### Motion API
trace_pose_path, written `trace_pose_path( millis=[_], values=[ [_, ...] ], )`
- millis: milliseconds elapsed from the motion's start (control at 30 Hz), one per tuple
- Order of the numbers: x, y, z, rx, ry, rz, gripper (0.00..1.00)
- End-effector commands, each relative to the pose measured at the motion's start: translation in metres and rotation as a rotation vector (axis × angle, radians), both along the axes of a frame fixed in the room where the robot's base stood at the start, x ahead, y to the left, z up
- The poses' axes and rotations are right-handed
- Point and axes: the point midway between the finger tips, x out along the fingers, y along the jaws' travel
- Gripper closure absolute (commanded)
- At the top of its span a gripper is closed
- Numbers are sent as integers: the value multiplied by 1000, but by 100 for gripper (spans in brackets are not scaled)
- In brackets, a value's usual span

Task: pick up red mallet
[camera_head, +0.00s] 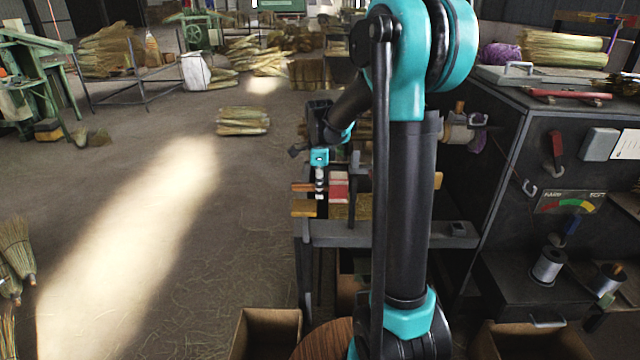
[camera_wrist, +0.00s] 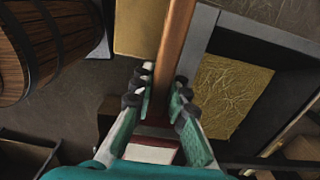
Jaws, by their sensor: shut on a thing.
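The red mallet has a red and pale head (camera_head: 338,187) and a brown wooden handle; in the head view it is above the small grey bench, partly hidden by my arm. In the wrist view the wooden handle (camera_wrist: 176,35) runs up between my fingers, and part of the red and white head shows below them. My gripper (camera_wrist: 161,90) is shut on the handle, one finger on each side. In the head view my gripper (camera_head: 320,184) points down beside the mallet head. I cannot tell whether the mallet still touches the bench.
The grey bench (camera_head: 340,238) carries yellowish blocks, one of them (camera_head: 304,208) near its left end. A wooden barrel (camera_wrist: 40,55) and cardboard boxes (camera_head: 268,330) stand below. A dark machine cabinet (camera_head: 545,130) stands at right. The floor at left is mostly open.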

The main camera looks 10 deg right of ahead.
Motion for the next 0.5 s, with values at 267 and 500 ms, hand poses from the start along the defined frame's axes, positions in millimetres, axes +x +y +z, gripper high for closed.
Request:
trace_pose_path(
  millis=[267,500],
  values=[
    [-59,12,0,0,0,2,100],
    [-91,18,0,0,0,1,100]
  ],
)
